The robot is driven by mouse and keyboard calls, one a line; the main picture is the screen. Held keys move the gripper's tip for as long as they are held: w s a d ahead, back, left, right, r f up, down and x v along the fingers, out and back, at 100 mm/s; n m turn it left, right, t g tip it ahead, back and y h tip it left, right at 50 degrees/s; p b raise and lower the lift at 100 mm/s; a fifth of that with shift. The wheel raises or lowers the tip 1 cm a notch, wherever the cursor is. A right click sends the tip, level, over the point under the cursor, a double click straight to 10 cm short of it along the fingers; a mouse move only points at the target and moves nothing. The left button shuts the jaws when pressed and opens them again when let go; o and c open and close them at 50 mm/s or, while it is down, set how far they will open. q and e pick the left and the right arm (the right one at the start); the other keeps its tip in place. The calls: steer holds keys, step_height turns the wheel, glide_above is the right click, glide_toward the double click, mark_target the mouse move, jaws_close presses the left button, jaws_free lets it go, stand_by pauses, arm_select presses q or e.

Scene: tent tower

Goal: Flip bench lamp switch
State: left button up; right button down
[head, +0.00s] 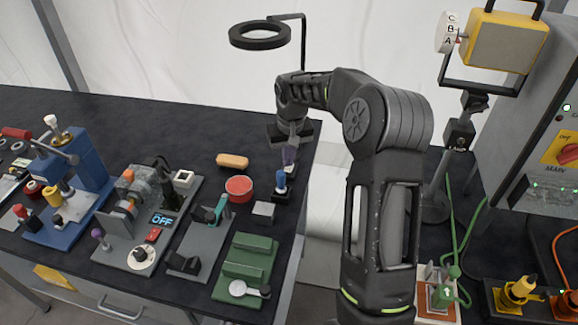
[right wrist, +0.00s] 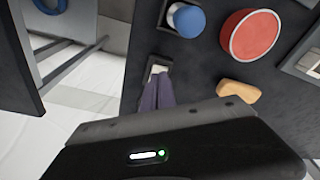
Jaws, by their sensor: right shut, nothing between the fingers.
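The bench lamp (head: 260,36) is a dark ring on a thin black post, standing over the bench's far right corner. Its ring looks unlit. In the right wrist view a small switch (right wrist: 155,70) with a pale rocker sits in a dark frame near the bench edge. My right gripper (head: 290,158) is shut and empty, pointing down at the bench corner. In the right wrist view its purple fingertips (right wrist: 157,88) are together at the switch's near edge and cover part of it. I cannot tell whether they touch it. My left gripper is not in view.
A blue knob (head: 281,178) stands close beside my right gripper, with a red round pad (head: 239,187) and an orange block (head: 232,160) to the left. Several fixtures fill the bench's left and front. A yellow floodlight (head: 506,42) stands at right.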

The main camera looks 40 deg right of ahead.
steer(key=shift+f+b, duration=0.5)
steer(key=shift+f, duration=0.25)
stand_by(0.3)
steer(key=shift+r+p, duration=2.35)
steer(key=shift+r, duration=1.2)
